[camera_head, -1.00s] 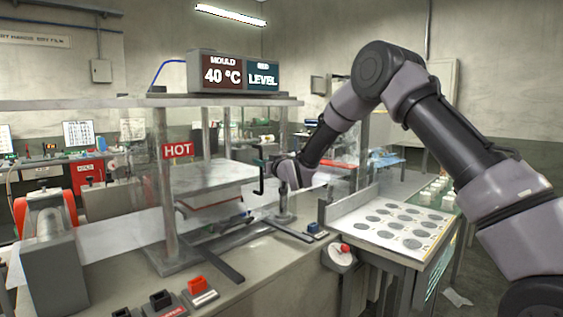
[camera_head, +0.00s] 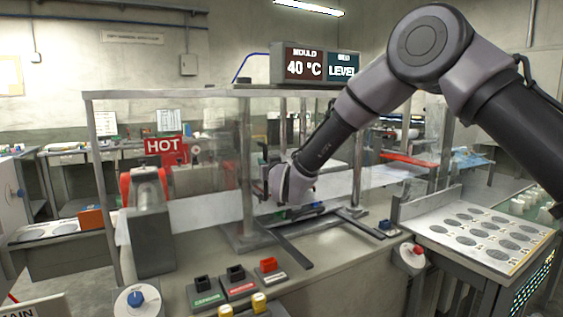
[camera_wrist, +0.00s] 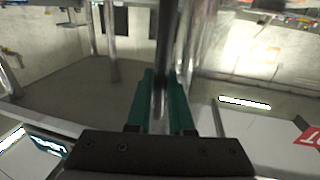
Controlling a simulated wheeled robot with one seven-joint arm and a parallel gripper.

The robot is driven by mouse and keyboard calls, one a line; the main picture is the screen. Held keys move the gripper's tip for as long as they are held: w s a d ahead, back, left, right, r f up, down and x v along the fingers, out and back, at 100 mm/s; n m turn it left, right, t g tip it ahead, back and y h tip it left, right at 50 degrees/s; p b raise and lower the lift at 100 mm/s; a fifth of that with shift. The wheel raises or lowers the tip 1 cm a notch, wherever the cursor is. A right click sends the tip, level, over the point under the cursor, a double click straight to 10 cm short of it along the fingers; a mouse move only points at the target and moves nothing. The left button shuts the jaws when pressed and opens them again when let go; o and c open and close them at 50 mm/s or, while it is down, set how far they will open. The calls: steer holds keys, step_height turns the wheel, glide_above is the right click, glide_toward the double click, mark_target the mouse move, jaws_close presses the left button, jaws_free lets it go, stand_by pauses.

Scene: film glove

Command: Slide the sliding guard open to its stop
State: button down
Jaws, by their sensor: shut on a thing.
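The sliding guard (camera_head: 205,168) is a clear panel with a red HOT sign (camera_head: 167,148). It hangs along the front of the machine under a grey top beam (camera_head: 165,94). Its sign is left of the front steel post (camera_head: 246,165). My gripper (camera_head: 267,178) is at the guard's right side, just right of that post. In the wrist view my gripper's green fingers (camera_wrist: 164,105) are shut on an upright handle bar (camera_wrist: 163,60). A corner of the red sign (camera_wrist: 309,136) shows at the right there. The guard's edges and its stop are hard to make out.
Push buttons (camera_head: 236,282) and a blue knob (camera_head: 136,298) line the front bench. A film roller with red ends (camera_head: 150,185) stands at left behind the panel. A tray with dark ovals (camera_head: 480,240) and a red stop button (camera_head: 418,250) are at right.

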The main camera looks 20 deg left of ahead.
steer(key=shift+s+a, duration=0.45)
steer(key=shift+s, duration=0.15)
steer(key=c, duration=0.8)
jaws_free()
steer(key=shift+s+a, duration=0.1)
steer(key=v, duration=1)
steer(key=shift+s+d, duration=0.2)
steer(key=shift+d, duration=0.1)
